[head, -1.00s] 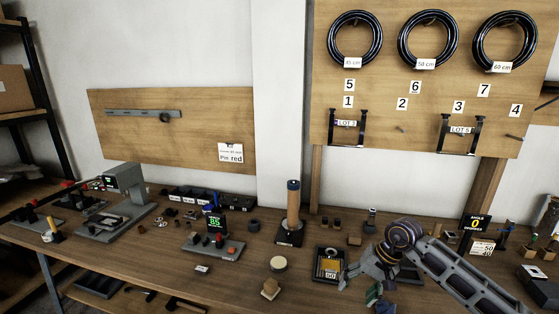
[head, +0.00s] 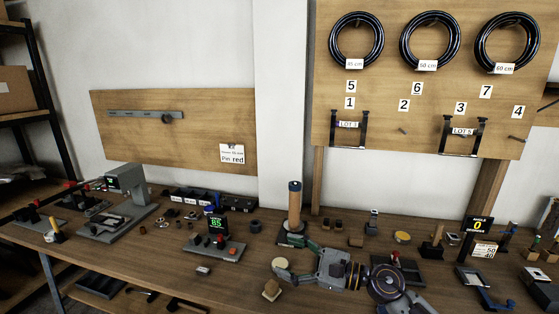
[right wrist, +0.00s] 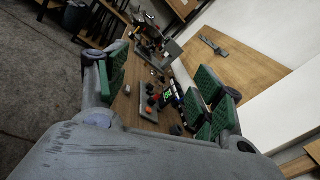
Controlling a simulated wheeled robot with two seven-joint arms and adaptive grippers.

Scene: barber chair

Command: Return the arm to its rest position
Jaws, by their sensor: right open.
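My right gripper (head: 297,264) is over the front middle of the bench in the head view, pointing left. Its jaws are spread and nothing is between them. In the right wrist view its green finger pads (right wrist: 160,85) stand wide apart, with the bench beyond them. A round cream disc (head: 280,264) appears by the fingertips in the head view; I cannot tell whether they touch it. My left gripper is not in view.
The wooden bench (head: 165,262) carries an upright post on a stand (head: 294,212), a device with a green display (head: 216,228) and a grey press-like machine (head: 128,185). A pegboard (head: 415,120) with black hose coils (head: 357,40) hangs behind. Space above the bench is open.

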